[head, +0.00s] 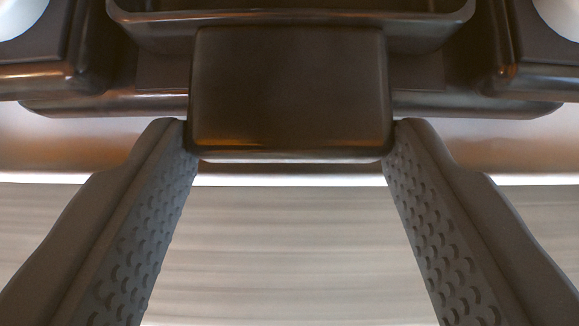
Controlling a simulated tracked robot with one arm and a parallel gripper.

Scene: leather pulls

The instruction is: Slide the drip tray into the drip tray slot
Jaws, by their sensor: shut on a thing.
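The dark brown drip tray (290,17) is at the top middle of the head view. Its block-like front handle (290,90) points toward me. My gripper (290,140) is shut on this handle, with one textured finger against each side. The tray's back part is cut off by the top edge of the view. The drip tray slot (420,72) seems to be the dark recess between two dark side blocks, and the tray lies between those blocks. How deep the tray sits in it cannot be told.
Dark side blocks stand at left (45,78) and right (540,82), each with a pale round thing partly in view at the upper corner. A pale, streaked surface (290,245) lies below, clear between my fingers.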

